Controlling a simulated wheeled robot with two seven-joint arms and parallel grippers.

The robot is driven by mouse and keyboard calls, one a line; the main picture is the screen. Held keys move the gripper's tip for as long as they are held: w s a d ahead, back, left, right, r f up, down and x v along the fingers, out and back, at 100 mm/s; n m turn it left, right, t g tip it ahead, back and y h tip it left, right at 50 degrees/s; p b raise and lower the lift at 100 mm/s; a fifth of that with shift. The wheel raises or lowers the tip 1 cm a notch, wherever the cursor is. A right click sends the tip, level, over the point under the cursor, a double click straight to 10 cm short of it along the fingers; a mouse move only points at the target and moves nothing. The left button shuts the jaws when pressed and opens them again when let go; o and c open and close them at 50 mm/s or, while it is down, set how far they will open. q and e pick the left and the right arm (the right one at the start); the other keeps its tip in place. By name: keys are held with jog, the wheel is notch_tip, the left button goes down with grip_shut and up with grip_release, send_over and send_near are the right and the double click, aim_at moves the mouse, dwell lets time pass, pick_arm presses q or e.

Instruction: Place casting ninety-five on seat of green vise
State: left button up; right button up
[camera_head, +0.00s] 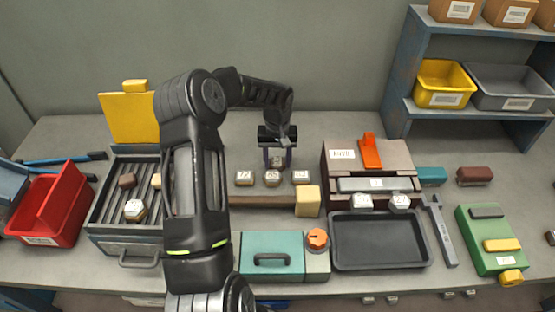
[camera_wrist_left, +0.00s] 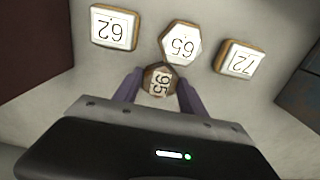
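Casting ninety-five (camera_wrist_left: 159,80), a small brown-edged hexagonal piece with a pale numbered face, sits between the fingers of my left gripper (camera_wrist_left: 158,92), which appear to touch both its sides. In the head view my left gripper (camera_head: 278,157) is behind the row of castings, with the casting between its fingers; I cannot tell whether it is lifted clear. The green vise (camera_head: 474,236) lies at the bench's right, with a dark grey bar, a yellow block and a yellow knob. Its seat looks empty. My right gripper is not in view.
Castings 72 (camera_head: 244,178), 65 (camera_head: 272,178) and 62 (camera_head: 301,177) stand in a row in front of my gripper. A dark tray (camera_head: 380,262), an orange-handled press (camera_head: 341,170) and a grey wrench-like tool (camera_head: 445,240) lie between there and the vise.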

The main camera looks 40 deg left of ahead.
aim_at(278, 162)
pick_arm(q)
jog(key=o, duration=0.3)
jog(key=shift+r, duration=0.2)
notch_tip(278, 162, up, 12)
jog(key=b, duration=0.1)
jog(key=shift+b, duration=0.35)
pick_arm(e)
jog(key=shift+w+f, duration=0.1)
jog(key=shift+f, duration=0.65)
pick_arm(q)
jog(key=shift+o, duration=0.4)
jog(key=shift+f, duration=0.1)
